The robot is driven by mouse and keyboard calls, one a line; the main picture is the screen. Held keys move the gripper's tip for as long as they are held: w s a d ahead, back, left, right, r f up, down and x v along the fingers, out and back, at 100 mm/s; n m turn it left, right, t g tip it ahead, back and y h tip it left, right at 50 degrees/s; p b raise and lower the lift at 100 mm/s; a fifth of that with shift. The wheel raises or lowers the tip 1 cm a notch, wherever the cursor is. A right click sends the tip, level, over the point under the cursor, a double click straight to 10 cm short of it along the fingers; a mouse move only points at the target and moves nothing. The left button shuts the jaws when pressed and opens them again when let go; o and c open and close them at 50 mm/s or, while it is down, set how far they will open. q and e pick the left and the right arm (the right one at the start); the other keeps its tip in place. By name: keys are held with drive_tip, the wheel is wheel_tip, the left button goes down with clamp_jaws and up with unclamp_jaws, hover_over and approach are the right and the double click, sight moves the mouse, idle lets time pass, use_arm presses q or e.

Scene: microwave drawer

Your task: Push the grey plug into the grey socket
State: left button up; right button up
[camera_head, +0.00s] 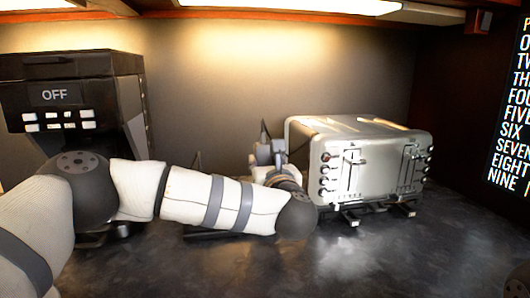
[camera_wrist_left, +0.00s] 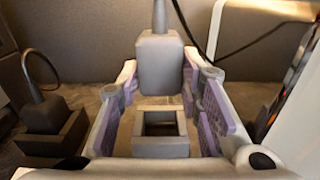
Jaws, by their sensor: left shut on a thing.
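The grey plug (camera_wrist_left: 158,62), a block with a cable rising from its top, is between the fingers of my left gripper (camera_wrist_left: 160,76) in the left wrist view. The gripper is shut on it. The grey socket (camera_wrist_left: 160,149), a square frame with an open top, shows below the plug in the picture, between the fingers. Its opening looks empty and the plug appears apart from it. In the head view my left gripper (camera_head: 268,160) is behind my forearm, beside the toaster; the socket is hidden there. My right gripper is not in view.
A silver toaster (camera_head: 345,160) stands close to the right of my gripper. A coffee machine (camera_head: 70,100) reading OFF stands at the left. A dark plug with a looped cable (camera_wrist_left: 48,128) is left of the grey socket. The front of the dark counter (camera_head: 350,265) is clear.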

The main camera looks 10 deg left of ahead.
use_arm(q)
drive_tip(key=shift+f, duration=1.45)
drive_tip(key=shift+f+b, duration=0.3)
drive_tip(key=shift+f, duration=1)
idle(0.4)
drive_tip(key=o, duration=1.3)
drive_tip(key=shift+c, duration=0.2)
drive_tip(key=shift+f, duration=0.1)
drive_tip(key=shift+s+d, duration=0.1)
drive_tip(key=shift+s, duration=0.05)
drive_tip(key=v, duration=1)
drive_tip(key=shift+s+d, duration=0.15)
drive_tip(key=shift+s, duration=0.65)
drive_tip(key=shift+r, duration=0.2)
